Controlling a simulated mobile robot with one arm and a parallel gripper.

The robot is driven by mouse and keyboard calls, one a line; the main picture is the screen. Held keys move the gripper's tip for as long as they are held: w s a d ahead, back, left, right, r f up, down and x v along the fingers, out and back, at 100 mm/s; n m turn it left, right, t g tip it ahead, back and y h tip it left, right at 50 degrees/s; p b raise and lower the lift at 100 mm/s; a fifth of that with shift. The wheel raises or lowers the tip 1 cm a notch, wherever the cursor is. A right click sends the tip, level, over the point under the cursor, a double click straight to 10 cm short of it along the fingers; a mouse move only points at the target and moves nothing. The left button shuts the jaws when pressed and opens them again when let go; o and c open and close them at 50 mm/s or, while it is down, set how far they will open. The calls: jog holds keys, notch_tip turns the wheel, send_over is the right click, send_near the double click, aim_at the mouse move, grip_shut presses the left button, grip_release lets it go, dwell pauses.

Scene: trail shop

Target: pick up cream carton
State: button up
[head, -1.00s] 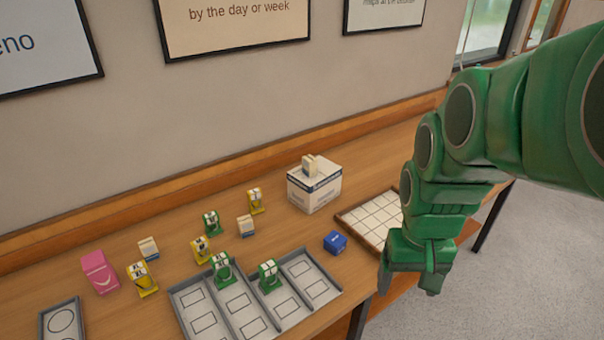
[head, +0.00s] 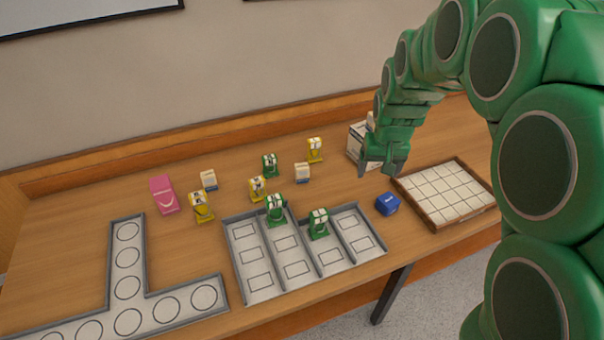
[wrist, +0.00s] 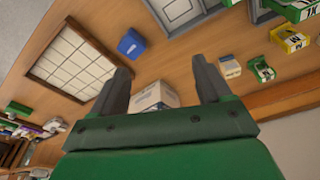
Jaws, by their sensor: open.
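My gripper (head: 381,171) is open and empty, above the table in front of the white box. In the wrist view the white box (wrist: 153,97) shows between the fingers of my gripper (wrist: 160,66).
Green and yellow cartons (head: 201,207) stand around, two green ones in the grey divided tray (head: 255,297). A blue box (head: 387,204) lies beside a wood-framed tile tray (head: 440,220). A pink box (head: 163,195) and a T-shaped grey tray (head: 146,260) are at left.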

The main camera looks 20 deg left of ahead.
jog(key=w+a+f+n, duration=0.1)
jog(key=w+a+f, duration=0.4)
jog(key=a, duration=0.4)
jog(key=n+t+y, duration=0.2)
send_over(302, 166)
jog(key=s+d, duration=0.2)
jog(key=f, duration=0.8)
jog(key=shift+w+a, duration=0.15)
jog(key=shift+w, duration=0.05)
jog(key=shift+s+x, duration=0.15)
jog(key=shift+x, duration=1.6)
jog(key=shift+s+x, duration=0.15)
jog(key=shift+x, duration=1.6)
jog(key=shift+w+a+f, duration=0.25)
jog(key=shift+a+f, duration=0.05)
jog(key=shift+f, duration=0.2)
jog(key=c, duration=1.1)
jog(key=shift+o, duration=0.2)
jog(key=shift+r, duration=0.1)
